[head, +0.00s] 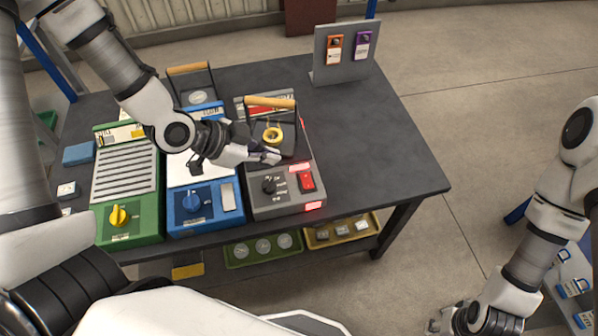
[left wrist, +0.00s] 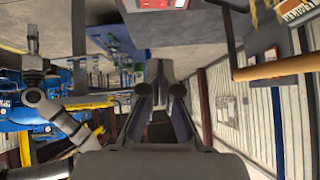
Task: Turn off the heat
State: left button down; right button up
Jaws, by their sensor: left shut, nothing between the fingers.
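The grey furnace unit (head: 283,205) stands at the right of three units on the dark table. Its front panel has a black knob (head: 269,185) and a red switch (head: 306,181), with a red-lit label at the lower right corner. A yellow ring-like piece (head: 272,136) shows near its top, in front of a plate with a wooden handle (head: 270,103). My left gripper (head: 272,157) is shut and empty, above this unit and behind the knob. It also shows in the left wrist view (left wrist: 158,68). My right gripper (head: 452,322) is low at the right, away from the table; its jaws are unclear.
A blue unit (head: 205,222) with a blue knob and a green unit (head: 130,232) with a yellow knob stand to the left. A grey stand (head: 342,70) holds orange and purple tags. Trays (head: 262,250) sit on the shelf below. The table's right side is clear.

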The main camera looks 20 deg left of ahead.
pick_arm(q)
send_over(309, 176)
jog(key=s+a, duration=0.2)
jog(key=f, duration=0.7)
jog(key=shift+d, duration=0.2)
jog(key=f, duration=0.3)
jog(key=shift+w+a+f, duration=0.1)
jog(key=shift+w+f, duration=0.15)
jog(key=shift+f, duration=0.25)
jog(key=shift+f, duration=0.2)
